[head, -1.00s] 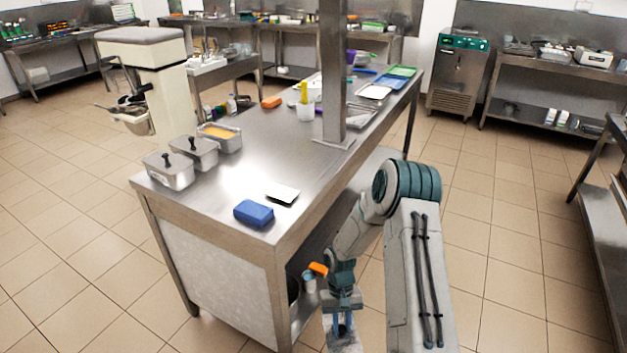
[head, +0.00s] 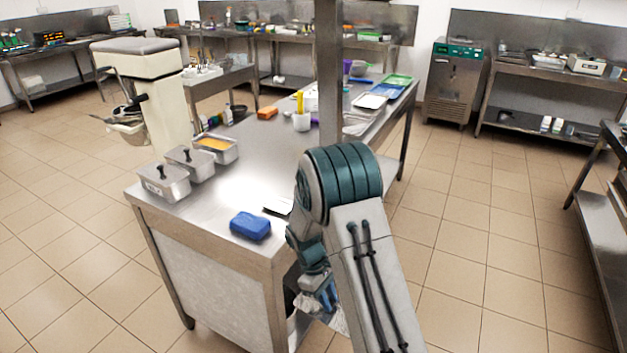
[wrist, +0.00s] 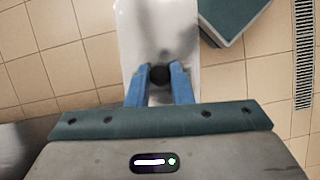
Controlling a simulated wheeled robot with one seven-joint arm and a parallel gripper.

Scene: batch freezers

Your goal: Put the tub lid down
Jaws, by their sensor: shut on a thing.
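The tub lid (wrist: 158,35) is a pale flat panel with a dark round knob. In the wrist view my gripper (wrist: 168,75) is shut on that knob, with one blue finger on each side. The lid is mostly hidden there by my arm. An open steel tub (head: 225,155) with yellow contents stands on the table's left side. Two lidded tubs with black knobs, a middle one (head: 193,168) and a front one (head: 165,186), stand beside it.
A blue block (head: 250,226) lies near the table's front corner. A flat pale piece (head: 275,207) lies behind it, partly hidden by my arm. A steel post (head: 330,80) rises from the table. The tabletop between tubs and post is largely clear.

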